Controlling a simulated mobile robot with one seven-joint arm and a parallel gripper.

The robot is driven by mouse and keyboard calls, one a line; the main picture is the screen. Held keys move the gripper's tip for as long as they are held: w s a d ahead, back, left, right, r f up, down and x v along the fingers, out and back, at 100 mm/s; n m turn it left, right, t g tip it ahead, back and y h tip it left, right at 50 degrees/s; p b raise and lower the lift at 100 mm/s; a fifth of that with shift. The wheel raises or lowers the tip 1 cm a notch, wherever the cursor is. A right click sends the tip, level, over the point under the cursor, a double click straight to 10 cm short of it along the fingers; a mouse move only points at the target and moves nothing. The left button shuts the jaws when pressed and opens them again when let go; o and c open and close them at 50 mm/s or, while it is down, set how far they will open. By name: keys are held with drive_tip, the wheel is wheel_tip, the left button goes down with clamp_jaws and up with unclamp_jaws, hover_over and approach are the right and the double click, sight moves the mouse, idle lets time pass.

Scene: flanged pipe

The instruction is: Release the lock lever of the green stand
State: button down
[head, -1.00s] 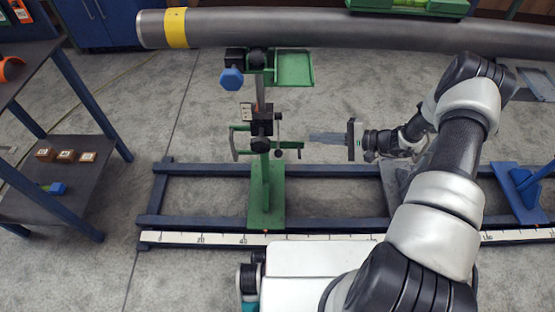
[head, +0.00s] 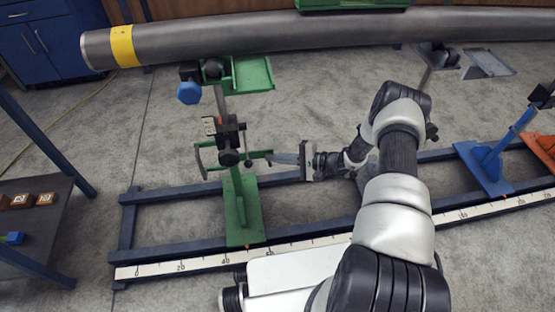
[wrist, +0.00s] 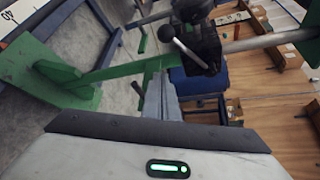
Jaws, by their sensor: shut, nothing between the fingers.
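The green stand (head: 243,208) stands upright on the blue rail frame, with a black clamp block (head: 228,138) on its post. A dark lever with a round knob (head: 248,162) hangs at the right side of the block. In the wrist view the knob (wrist: 166,33) and its thin rod run into the black block (wrist: 203,50). My gripper (head: 272,157) is shut and empty, pointing left at the stand just right of the knob. In the wrist view its fingers (wrist: 160,78) lie below the lever, close to it. I cannot tell whether they touch the green bar.
A grey pipe (head: 250,32) with a yellow band lies across the back, above the stand. A white scale (head: 185,264) runs along the front of the rail frame (head: 180,196). A blue stand (head: 487,172) is at the right; a dark shelf (head: 35,215) is at the left.

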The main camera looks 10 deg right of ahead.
sight(246, 147)
drive_tip(key=b+x, duration=0.1)
drive_tip(key=x, duration=0.5)
drive_tip(key=shift+s+f, duration=0.1)
drive_tip(key=shift+f, duration=0.05)
drive_tip(key=s+r, duration=0.1)
drive_tip(key=s+a+r, duration=0.1)
drive_tip(key=s, duration=0.1)
drive_tip(key=shift+s, duration=0.1)
drive_tip(key=shift+r, duration=0.1)
